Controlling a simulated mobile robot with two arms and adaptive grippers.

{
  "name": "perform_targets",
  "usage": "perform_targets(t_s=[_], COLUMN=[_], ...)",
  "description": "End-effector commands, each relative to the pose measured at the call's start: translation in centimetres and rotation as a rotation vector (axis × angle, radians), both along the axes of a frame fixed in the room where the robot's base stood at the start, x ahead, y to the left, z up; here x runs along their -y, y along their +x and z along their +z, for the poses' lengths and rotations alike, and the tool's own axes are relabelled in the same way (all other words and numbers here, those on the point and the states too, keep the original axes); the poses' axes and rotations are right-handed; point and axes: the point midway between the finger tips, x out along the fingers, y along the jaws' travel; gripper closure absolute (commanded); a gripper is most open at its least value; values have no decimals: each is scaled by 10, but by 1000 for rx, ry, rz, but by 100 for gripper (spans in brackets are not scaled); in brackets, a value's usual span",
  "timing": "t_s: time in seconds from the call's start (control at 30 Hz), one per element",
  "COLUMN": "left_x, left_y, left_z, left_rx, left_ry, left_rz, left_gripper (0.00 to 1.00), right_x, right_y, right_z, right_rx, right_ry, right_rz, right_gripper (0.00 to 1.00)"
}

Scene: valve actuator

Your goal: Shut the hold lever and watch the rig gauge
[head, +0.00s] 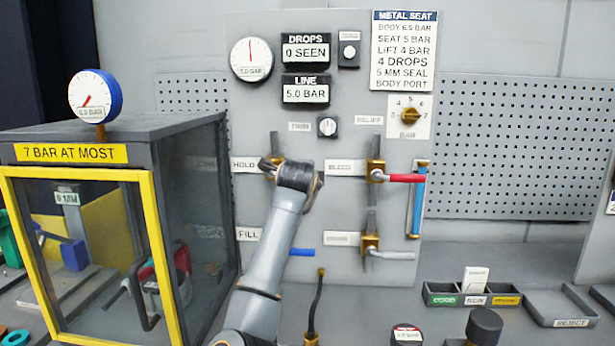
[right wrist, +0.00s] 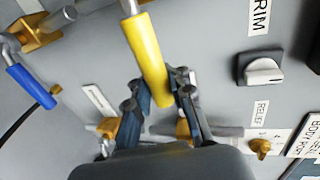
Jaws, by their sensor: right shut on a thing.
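The hold lever's yellow handle (right wrist: 148,52) shows in the right wrist view, pointing from the top toward the middle, roughly crosswise to its pipe. My right gripper (right wrist: 157,88) has its two dark fingers on either side of the handle's end, shut on it. In the head view my right gripper (head: 272,166) is beside the HOLD label (head: 244,165), and my arm hides the handle. A round gauge (head: 250,59) on the panel reads 5.0 BAR. Another gauge (head: 90,97) on the enclosure seems to read 0.0 BAR. My left gripper is in neither view.
The LINE display (head: 305,93) reads 5.0 BAR; the DROPS display (head: 305,52) reads 0 SEEN. A red-handled lever (head: 405,178) and a blue-handled lever (head: 301,252) are near my arm. The yellow-framed enclosure (head: 80,170) stands left; trays (head: 470,300) lie right.

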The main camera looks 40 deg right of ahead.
Motion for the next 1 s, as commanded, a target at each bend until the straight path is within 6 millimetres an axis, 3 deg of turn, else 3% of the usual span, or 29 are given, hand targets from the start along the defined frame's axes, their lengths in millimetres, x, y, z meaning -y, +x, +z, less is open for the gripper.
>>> perform_targets(t_s=[0.03, 0.37, 0.4, 0.5, 0.83, 1.0], left_x=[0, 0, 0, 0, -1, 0], left_y=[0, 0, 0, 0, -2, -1], left_z=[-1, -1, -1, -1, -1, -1], left_rx=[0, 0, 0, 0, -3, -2], left_ry=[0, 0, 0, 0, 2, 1], left_rz=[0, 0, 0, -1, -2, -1], left_gripper=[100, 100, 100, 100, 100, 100], right_x=[-2, -2, -2, -2, -3, -17], right_y=[1, 1, 1, 1, -1, -12], right_z=[-9, -11, -11, -10, -4, 1], right_rx=[-8, -6, -7, -7, 0, 2], right_ry=[21, 23, 24, 22, 14, 13], right_rz=[4, 4, 4, 4, 2, 3], right_gripper=[100, 100, 76, 58, 58, 58])
